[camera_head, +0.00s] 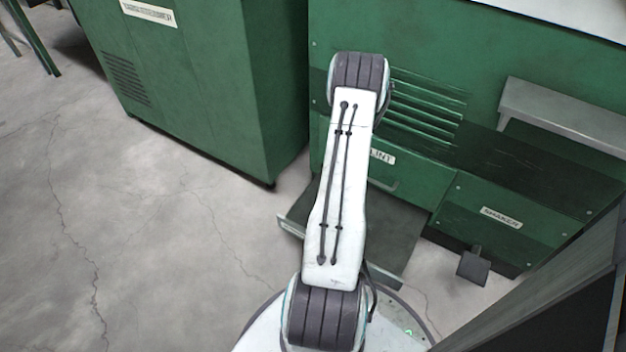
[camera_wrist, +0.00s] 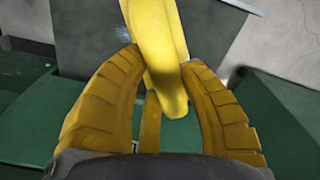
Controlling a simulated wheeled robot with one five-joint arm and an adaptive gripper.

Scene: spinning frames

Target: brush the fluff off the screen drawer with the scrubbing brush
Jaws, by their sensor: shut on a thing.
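The screen drawer (camera_head: 400,235) is pulled out low on the green machine, under a label reading "LINT", with a dark flat screen. My arm covers part of it in the head view. The grey screen also shows at the top of the wrist view (camera_wrist: 88,32). A small pale patch, which looks like fluff (camera_wrist: 123,34), lies on it close to my left finger. My gripper (camera_wrist: 162,62) is shut on a yellow thing, seemingly the scrubbing brush (camera_wrist: 160,35), over the drawer. Its bristles cannot be made out. My gripper is hidden behind my arm in the head view.
A green cabinet (camera_head: 190,80) stands at the left, with a gap before the machine. A panel labelled "SHAKER" (camera_head: 500,220) and a small dark pedal-like plate (camera_head: 473,267) are right of the drawer. A grey shelf (camera_head: 560,118) juts out above. The floor (camera_head: 150,250) at left is clear.

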